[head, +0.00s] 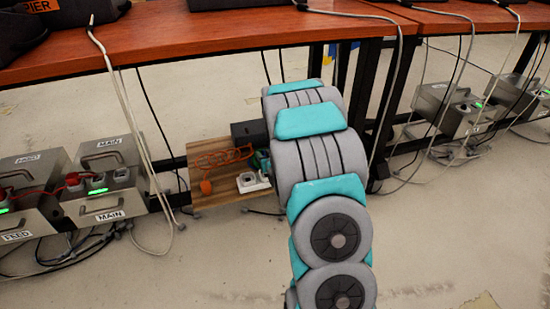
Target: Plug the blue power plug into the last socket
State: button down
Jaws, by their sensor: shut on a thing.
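My arm reaches away from me down the middle of the head view, towards a wooden board under the table. My gripper's fingers are hidden behind my arm's links, so I cannot see what they hold. A small teal and dark part shows at the arm's left edge, but I cannot tell what it is. A white socket strip (252,182) lies on the wooden board (228,196), just left of the arm. I see only part of it, and its last socket cannot be made out. I see no blue power plug.
An orange cable (222,158) lies coiled on the board with an orange plug (206,187). A dark box (249,133) stands behind. Metal boxes labelled FEED (20,225) and MAIN (105,205) stand left. The wooden tabletop (215,38) hangs above; white cables (135,130) dangle from it.

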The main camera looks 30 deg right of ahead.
jog(key=shift+w+a, duration=0.15)
jog(key=shift+a, duration=0.05)
jog(key=w+a+b, duration=0.1)
jog(key=w+a, duration=0.3)
jog(key=a, duration=0.1)
jog(key=shift+w+a+b, duration=0.2)
jog(key=shift+w+b, duration=0.2)
jog(key=shift+f, duration=0.15)
dwell(0.3)
jog(key=shift+f+b, duration=0.5)
jog(key=shift+f, duration=2.75)
jog(key=shift+f, duration=0.3)
jog(key=shift+c, duration=1.7)
grip_release()
